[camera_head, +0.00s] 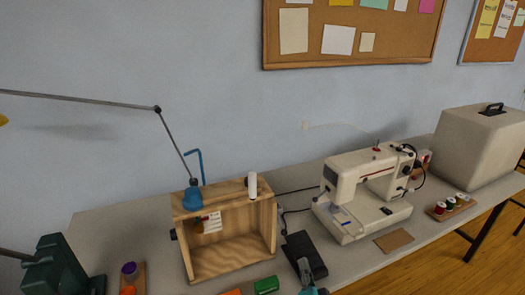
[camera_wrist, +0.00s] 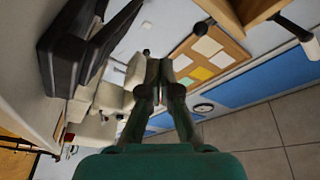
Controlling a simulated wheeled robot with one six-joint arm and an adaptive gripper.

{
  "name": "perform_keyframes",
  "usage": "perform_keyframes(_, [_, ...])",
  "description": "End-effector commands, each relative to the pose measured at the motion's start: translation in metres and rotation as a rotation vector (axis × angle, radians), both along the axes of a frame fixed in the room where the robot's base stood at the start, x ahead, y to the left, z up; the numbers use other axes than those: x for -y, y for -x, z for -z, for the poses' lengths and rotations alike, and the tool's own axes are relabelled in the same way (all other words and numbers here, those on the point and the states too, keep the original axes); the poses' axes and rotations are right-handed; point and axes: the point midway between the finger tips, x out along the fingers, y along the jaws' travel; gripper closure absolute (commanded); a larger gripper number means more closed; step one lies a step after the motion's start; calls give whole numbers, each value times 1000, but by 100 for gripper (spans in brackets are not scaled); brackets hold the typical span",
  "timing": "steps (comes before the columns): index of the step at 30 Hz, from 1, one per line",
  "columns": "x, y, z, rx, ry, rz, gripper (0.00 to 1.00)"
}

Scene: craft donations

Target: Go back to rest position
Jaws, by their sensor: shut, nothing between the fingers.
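My gripper (camera_head: 306,270) shows at the bottom edge of the head view, in front of the black foot pedal (camera_head: 305,254). Most of my arm is out of that view. In the wrist view my gripper (camera_wrist: 158,68) has its two green fingers together at the tips, with nothing between them. There the black pedal (camera_wrist: 78,45) is at the left, and the gripper appears apart from it.
A sewing machine (camera_head: 365,200) is to the right. A green block (camera_head: 266,285) lies near the table's front.

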Motion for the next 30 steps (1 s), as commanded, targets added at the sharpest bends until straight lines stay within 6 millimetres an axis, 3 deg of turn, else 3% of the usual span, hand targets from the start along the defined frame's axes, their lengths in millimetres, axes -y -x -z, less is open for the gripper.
perform_keyframes(5, [4,51,27,-38,76,13,100])
perform_keyframes(9, [9,107,47,-74,170,27,100])
perform_keyframes(16, [15,198,65,-134,326,38,100])
perform_keyframes(23, [19,285,64,-193,480,39,100])
perform_keyframes(30, [22,366,47,-253,643,28,100])
